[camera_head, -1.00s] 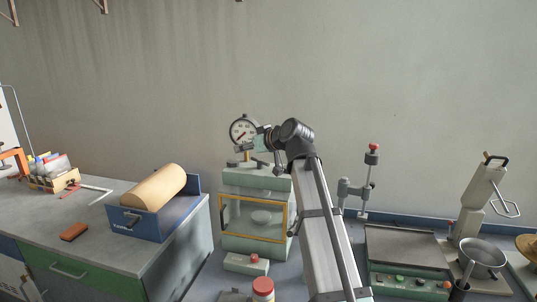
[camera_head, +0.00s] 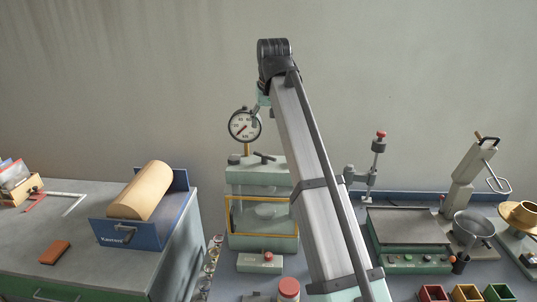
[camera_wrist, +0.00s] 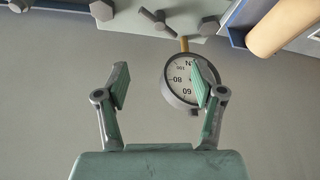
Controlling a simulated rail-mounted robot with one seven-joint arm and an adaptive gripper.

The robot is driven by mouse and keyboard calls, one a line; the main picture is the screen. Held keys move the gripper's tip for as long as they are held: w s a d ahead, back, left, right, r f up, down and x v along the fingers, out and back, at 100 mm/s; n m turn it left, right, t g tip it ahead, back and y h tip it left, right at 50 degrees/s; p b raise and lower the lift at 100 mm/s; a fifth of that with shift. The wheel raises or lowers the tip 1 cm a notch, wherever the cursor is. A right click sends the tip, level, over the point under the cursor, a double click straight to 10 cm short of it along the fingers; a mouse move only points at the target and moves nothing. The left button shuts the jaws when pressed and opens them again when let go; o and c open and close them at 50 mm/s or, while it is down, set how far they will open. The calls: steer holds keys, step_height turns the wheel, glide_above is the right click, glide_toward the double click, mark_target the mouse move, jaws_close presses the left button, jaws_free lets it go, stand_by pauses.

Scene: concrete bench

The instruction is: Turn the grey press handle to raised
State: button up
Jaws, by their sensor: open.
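A pale green press (camera_head: 258,178) with a yellow-framed window stands behind my arm. A dark grey T-shaped handle (camera_head: 264,157) lies on its top; in the wrist view, this handle (camera_wrist: 157,19) shows upside down at the top edge. I cannot tell which handle is the task's. My gripper (camera_wrist: 160,75) is open and empty, its fingers wide apart, with a round dial gauge (camera_wrist: 182,82) behind the right finger. In the head view the gripper is mostly hidden by my arm, above the green press.
The gauge (camera_head: 244,124) rises above the green press. A red-knobbed stand (camera_head: 375,165) and a scale-like green box (camera_head: 405,240) are to the right. A blue tray with a tan roll (camera_head: 143,190) stands left. A red-topped jar (camera_head: 289,289) is in front.

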mark_target(264, 155)
steer(key=p+x, duration=0.4)
steer(key=x, duration=1.2)
steer(key=shift+w+a+f, duration=0.2)
steer(key=shift+w+f, duration=0.1)
